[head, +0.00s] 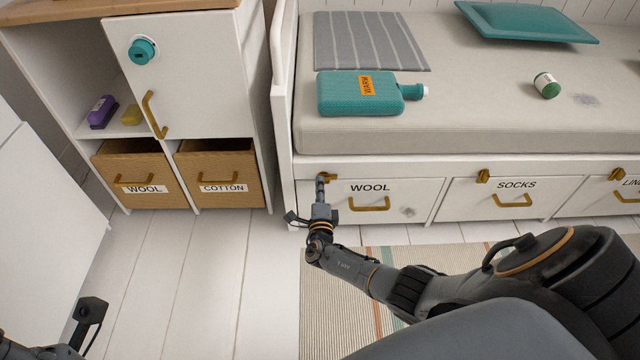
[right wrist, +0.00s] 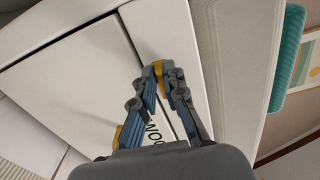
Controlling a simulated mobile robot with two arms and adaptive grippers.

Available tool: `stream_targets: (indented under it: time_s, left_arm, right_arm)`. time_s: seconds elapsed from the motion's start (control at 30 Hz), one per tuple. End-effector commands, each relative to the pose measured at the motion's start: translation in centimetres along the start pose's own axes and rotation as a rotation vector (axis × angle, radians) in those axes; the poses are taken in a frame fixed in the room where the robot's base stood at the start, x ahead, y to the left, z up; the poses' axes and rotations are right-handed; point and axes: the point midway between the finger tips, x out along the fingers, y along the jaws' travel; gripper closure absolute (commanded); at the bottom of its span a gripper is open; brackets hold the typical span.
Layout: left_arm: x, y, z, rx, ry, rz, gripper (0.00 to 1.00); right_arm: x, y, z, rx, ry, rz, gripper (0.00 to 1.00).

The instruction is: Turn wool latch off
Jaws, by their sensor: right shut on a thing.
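The brass wool latch (head: 329,177) sits on the white bed frame, just above the left end of the drawer labelled WOOL (head: 388,197). My right gripper (head: 320,179) reaches up to it from below and is shut on it. The right wrist view shows the brass latch (right wrist: 158,68) at the fingertips (right wrist: 166,70). The fingers hide part of the latch, and its exact angle is hard to tell. Part of my left arm shows at the bottom left of the head view, but the left gripper's fingers do not show.
The SOCKS drawer (head: 515,198) has its own brass latch (head: 483,175). A teal bottle (head: 345,92) and a small green jar (head: 546,85) lie on the mattress (head: 470,125). A white cabinet (head: 190,75) stands at left. The plank floor between (head: 200,270) is clear.

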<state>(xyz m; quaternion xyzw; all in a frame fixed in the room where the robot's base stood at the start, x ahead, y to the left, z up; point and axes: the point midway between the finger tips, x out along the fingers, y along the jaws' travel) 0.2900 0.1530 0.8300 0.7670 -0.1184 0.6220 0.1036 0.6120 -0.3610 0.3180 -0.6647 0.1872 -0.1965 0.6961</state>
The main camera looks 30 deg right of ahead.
Motion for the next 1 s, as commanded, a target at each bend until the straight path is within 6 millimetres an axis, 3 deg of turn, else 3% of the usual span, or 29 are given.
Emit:
stream_targets:
  time_s: [0.67, 0.7, 0.8, 1.0]
  left_arm:
    - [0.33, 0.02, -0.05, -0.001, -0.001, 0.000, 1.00]
    - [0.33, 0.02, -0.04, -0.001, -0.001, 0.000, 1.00]
    - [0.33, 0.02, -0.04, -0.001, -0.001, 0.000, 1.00]
    - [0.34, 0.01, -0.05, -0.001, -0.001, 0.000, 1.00]
  right_arm:
    - [-0.06, 0.18, -0.02, -0.064, 0.001, 0.002, 1.00]
    - [-0.07, 0.18, -0.02, -0.064, 0.001, 0.002, 0.85]
    - [-0.06, 0.18, -0.02, -0.064, 0.000, 0.002, 0.66]
    - [-0.03, 0.13, 0.00, -0.062, 0.000, 0.001, 0.66]
